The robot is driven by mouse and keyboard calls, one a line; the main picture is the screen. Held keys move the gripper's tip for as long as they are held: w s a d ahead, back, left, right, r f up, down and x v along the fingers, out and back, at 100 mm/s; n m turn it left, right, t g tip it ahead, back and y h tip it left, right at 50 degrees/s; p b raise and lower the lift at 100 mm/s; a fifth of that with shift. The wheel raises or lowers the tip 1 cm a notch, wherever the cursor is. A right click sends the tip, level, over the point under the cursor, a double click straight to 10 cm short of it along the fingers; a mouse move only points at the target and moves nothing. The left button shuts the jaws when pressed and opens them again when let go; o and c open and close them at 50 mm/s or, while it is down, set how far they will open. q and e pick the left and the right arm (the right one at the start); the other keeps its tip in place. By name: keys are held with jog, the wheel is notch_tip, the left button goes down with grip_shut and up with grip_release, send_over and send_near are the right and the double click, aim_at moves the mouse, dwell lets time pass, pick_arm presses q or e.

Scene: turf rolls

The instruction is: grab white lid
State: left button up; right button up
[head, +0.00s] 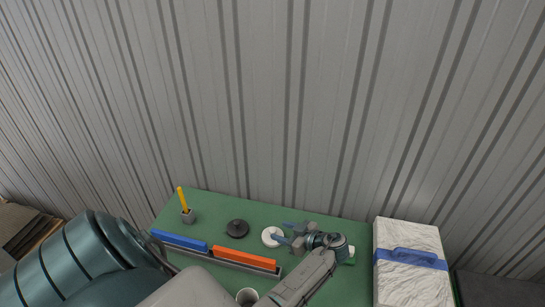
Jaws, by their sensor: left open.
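A round white lid (270,236) lies on the green table top (225,210), to the right of a black round lid (237,229). My left gripper (284,232) is open, and its bluish fingertips point left toward the white lid, close to its right edge. I cannot tell whether they touch it. The gripper is empty as far as I can see. My right gripper is out of view.
A blue bar (180,241) and an orange bar (244,258) lie in front of the lids. A grey holder (188,216) with a yellow stick stands at left. A cup (247,297) is near the front. A white wrapped block (409,280) with a blue strap stands right.

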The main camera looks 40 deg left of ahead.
aim_at(274, 230)
pick_arm(q)
jog(key=shift+a+f, duration=0.2)
jog(key=shift+a, duration=0.05)
jog(key=shift+f+x, duration=0.25)
jog(key=shift+x, duration=2.1)
jog(key=shift+s+d, duration=0.1)
jog(key=shift+d, duration=0.05)
grip_shut()
